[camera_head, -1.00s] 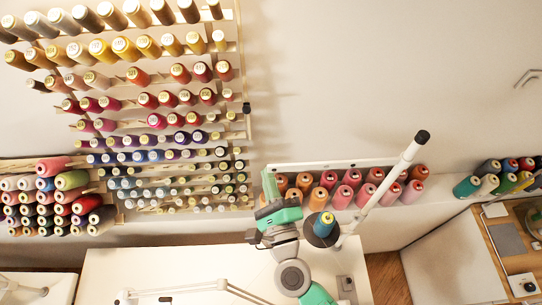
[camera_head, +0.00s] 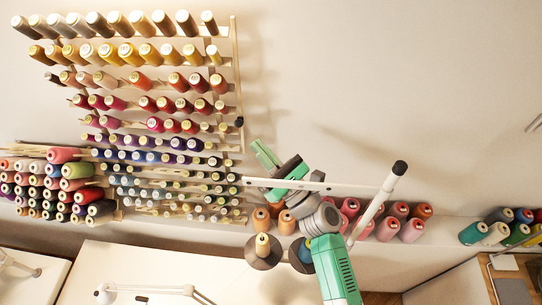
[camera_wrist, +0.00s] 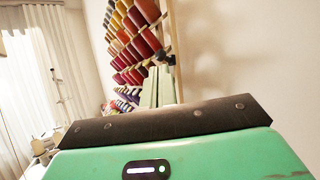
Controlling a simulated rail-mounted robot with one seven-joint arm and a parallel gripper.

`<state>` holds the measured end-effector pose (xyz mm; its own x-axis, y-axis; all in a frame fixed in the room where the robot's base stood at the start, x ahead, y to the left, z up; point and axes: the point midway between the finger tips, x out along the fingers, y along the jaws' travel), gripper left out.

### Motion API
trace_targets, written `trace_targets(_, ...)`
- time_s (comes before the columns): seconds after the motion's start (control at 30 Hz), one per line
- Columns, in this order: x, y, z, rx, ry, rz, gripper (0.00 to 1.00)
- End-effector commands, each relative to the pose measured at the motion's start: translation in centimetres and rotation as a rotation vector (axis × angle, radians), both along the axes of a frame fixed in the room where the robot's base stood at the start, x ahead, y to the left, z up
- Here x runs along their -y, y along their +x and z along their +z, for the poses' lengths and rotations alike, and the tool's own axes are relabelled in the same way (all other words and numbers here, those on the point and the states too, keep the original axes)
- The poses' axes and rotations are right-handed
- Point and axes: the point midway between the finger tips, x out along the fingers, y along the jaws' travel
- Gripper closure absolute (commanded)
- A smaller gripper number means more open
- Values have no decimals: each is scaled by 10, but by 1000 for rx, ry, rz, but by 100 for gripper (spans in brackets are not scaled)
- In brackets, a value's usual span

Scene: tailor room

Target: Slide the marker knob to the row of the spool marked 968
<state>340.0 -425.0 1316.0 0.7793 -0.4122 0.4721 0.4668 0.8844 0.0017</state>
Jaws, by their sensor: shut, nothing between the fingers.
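The spool rack (camera_head: 234,60) hangs on the wall at left in the head view. The marker knob, a small black piece (camera_head: 239,121), sits on its right upright, about level with a row of red and pink spools (camera_head: 172,126). In the wrist view a dark piece that looks like the knob (camera_wrist: 162,57) shows just beyond my fingers. My gripper (camera_head: 260,146) is shut and empty, a little below and right of the knob, apart from it. In the wrist view my green fingers (camera_wrist: 154,88) lie close together. The label 968 is too small to make out.
A white bar (camera_head: 300,184) and a slanted white pole with a black cap (camera_head: 385,195) stand near my arm. Pink and orange spools (camera_head: 400,228) line a ledge at right. A white table (camera_head: 110,270) lies below. The wall right of the rack is bare.

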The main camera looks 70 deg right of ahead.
Motion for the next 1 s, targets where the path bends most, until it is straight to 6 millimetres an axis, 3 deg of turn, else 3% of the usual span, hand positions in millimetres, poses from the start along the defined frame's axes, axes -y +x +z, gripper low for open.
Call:
trace_targets(0.1, 8, 16, 12, 0, -1, 0, 100)
trace_targets(0.3, 16, 31, 19, -2, -1, 0, 100)
trace_targets(0.73, 17, 33, 23, -2, -2, 0, 100)
trace_targets(1.0, 20, 34, 68, -2, -2, -1, 100)
